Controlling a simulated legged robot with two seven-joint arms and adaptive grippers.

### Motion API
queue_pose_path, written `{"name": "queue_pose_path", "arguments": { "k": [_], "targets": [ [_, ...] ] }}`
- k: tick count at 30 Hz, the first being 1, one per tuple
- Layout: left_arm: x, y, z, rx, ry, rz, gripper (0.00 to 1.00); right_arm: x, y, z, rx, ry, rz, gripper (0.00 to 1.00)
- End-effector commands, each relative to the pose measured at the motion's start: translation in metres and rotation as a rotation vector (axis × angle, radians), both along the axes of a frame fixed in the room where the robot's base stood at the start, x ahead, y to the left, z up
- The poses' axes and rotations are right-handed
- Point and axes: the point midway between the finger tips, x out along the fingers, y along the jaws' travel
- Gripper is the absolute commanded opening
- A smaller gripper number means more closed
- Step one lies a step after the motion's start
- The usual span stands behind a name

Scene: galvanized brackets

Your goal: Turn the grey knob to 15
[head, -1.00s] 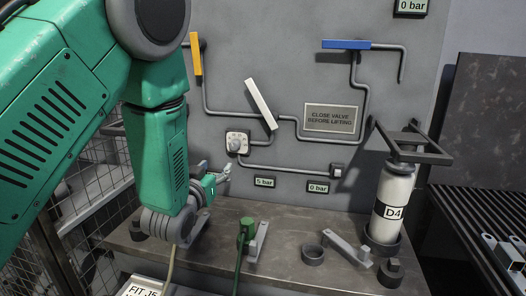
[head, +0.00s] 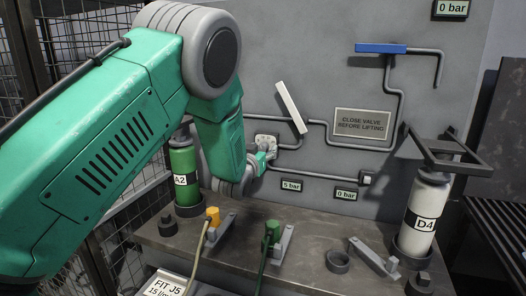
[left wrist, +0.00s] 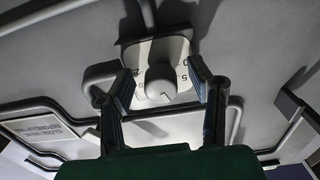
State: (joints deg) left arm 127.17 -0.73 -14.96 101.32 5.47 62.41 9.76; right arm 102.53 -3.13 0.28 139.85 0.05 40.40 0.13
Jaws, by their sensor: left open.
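The grey knob (left wrist: 160,83) sits on a pale square dial plate (left wrist: 156,49) on the wall panel. In the left wrist view a 5 and a 0 show right of the knob; its pointer setting is unclear. My left gripper (left wrist: 161,78) is open, with one finger on each side of the knob. Gaps show between the fingers and the knob, and nothing is held. In the head view the left gripper (head: 266,158) is at the dial plate (head: 264,139) and covers much of the knob. My right gripper is not in view.
A white lever (head: 291,107) and grey pipes (head: 318,134) are close to the dial. A blue-handled valve (head: 381,48) is higher up. The bench below holds a green cylinder (head: 184,161), a white cylinder (head: 424,196) and several brackets.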

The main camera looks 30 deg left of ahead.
Motion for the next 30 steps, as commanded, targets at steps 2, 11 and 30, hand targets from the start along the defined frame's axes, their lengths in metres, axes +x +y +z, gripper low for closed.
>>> {"name": "queue_pose_path", "arguments": {
  "k": [2,11,30],
  "targets": [
    [0.0006,0.0006,-0.0001,0.000,0.000,0.000,0.47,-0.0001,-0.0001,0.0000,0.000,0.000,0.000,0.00],
    [0.0003,0.0018,-0.0009,-0.001,0.001,0.000,0.00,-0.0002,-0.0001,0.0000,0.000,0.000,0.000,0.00],
    [0.0001,0.0015,-0.0026,0.191,0.050,-0.001,0.00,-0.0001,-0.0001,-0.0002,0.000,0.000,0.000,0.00]
  ]
}}
